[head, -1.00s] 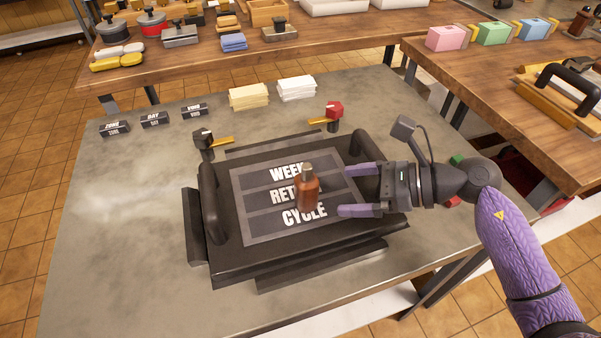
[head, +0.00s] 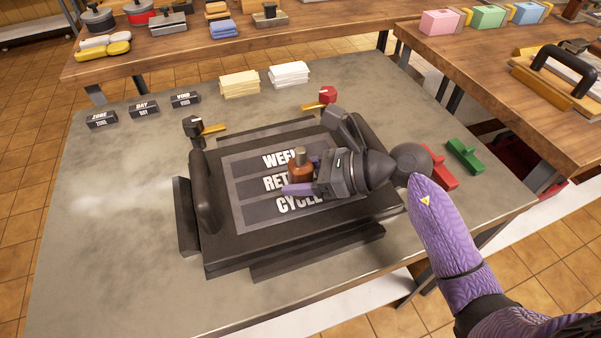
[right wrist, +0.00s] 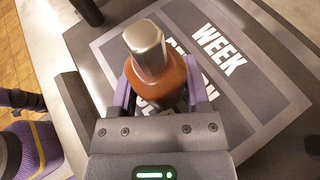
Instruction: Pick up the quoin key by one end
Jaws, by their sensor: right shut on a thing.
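A brown bottle (head: 300,171) with a metal cap stands upright on the lettered panel (head: 238,200) of the dark press. My right gripper (head: 299,188) is around the bottle and shut on it. In the right wrist view the brown bottle (right wrist: 168,85) sits between the two purple fingers, its cap towards the camera. I cannot tell which thing is the quoin key. A red piece (head: 441,172) and a green piece (head: 465,155) lie on the table to the right of the press; the arm partly covers the red one. My left gripper is not in view.
The press has a handle bar (head: 205,190) on its left. Black and red knobs with yellow levers (head: 215,128) (head: 319,105) stand behind it. Small label blocks (head: 143,109) and paper stacks (head: 240,84) (head: 289,74) lie farther back. The grey table's left side is clear.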

